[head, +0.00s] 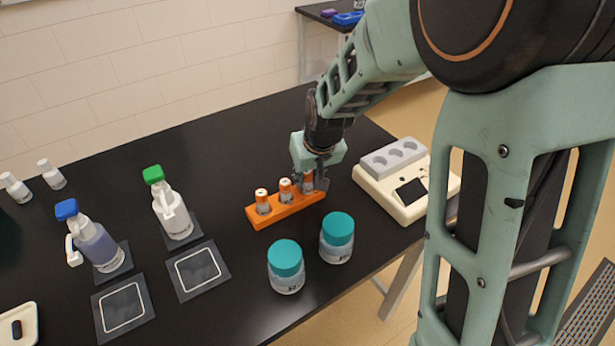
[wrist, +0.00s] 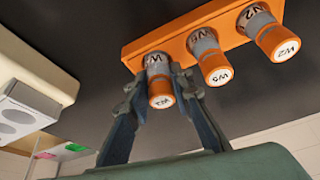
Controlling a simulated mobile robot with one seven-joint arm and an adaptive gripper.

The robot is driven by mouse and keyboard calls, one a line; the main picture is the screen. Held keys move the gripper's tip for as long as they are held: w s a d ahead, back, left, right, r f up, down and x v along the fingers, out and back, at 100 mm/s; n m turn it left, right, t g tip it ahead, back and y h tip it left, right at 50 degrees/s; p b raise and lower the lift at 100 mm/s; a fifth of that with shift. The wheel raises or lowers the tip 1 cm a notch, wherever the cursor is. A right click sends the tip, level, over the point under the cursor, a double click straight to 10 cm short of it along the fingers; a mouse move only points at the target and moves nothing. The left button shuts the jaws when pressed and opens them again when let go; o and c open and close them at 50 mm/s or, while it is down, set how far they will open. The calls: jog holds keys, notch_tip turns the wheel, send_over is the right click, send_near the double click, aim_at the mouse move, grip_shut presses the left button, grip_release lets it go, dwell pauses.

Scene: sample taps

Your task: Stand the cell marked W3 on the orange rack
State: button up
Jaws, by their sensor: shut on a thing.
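The orange rack (head: 284,212) stands on the black bench and shows across the top of the wrist view (wrist: 185,38). My gripper (head: 309,184) is at the rack's right end. In the wrist view my gripper (wrist: 163,90) is shut around an orange-capped grey cell (wrist: 161,100), whose cap mark looks like W3, upside down and small. That cell is upright at an end place of the rack; whether its base is fully seated is hard to tell. A middle cell (wrist: 212,62), seemingly W5, and an outer cell (wrist: 270,35), seemingly W2, stand in the rack beside it.
Two teal-lidded jars (head: 286,270) (head: 337,240) stand in front of the rack. A cream instrument (head: 402,185) with a grey holed block is to the right. A green-capped bottle (head: 170,205) and a blue-capped bottle (head: 95,245) stand left. Bench behind the rack is clear.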

jog(key=o, duration=1.7)
jog(key=shift+p+v, duration=2.05)
jog(key=shift+v, duration=1.45)
jog(key=shift+w+a, duration=0.1)
jog(key=shift+w, duration=0.1)
